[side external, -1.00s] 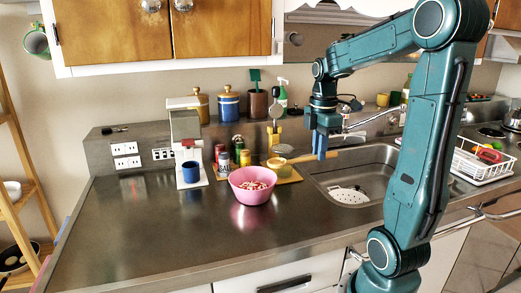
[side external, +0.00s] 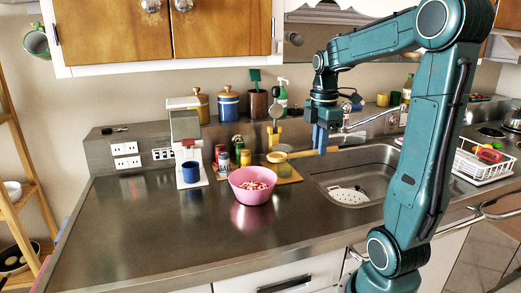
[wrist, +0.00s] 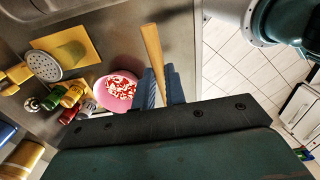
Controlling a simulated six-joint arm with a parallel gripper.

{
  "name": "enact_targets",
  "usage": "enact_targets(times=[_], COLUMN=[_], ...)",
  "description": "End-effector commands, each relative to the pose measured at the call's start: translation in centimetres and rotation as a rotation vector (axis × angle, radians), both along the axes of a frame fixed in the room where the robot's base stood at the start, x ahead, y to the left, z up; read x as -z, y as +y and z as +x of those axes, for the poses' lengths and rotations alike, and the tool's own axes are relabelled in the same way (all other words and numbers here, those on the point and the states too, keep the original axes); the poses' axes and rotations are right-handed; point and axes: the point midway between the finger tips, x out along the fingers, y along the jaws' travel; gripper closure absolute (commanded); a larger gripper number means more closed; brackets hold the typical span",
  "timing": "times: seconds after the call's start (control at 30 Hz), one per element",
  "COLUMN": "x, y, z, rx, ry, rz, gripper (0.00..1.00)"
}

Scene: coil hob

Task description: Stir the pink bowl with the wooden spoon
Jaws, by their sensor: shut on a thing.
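The pink bowl (side external: 249,194) stands on the steel counter, holding red and white pieces. It also shows in the wrist view (wrist: 133,101), left of my fingers. My gripper (side external: 321,148) is above the sink's left part, to the right of and higher than the bowl. It is shut on the wooden spoon (side external: 303,154), which lies roughly level across the fingers. In the wrist view the spoon's pale wooden shaft (wrist: 152,55) sticks out beyond my gripper (wrist: 162,88). The spoon is apart from the bowl. I cannot clearly make out its head.
A yellow board (side external: 291,178) with jars (side external: 245,158) lies behind the bowl. A white machine (side external: 187,140) with a blue mug (side external: 191,172) stands left. The sink (side external: 376,165) is at right, with a dish rack (side external: 487,166) beyond. The counter's left front is clear.

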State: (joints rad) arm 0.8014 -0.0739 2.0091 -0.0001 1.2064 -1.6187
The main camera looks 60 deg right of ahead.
Motion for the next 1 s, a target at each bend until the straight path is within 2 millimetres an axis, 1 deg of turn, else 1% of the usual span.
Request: enact_targets(times=[0.27,0.47,0.77,1.0], x=[0.1,0.4,1.0,1.4], y=[-0.2,-0.9,-2.6,-4.1], z=[0.4,1.5,4.3,6.8], rx=[-0.007,-0.026,-0.085,-0.156], ry=[0.008,0.032,0.099,0.166], rz=[-0.01,-0.044,-0.147,-0.267], gripper=[1.0,1.0,1.0,1.0])
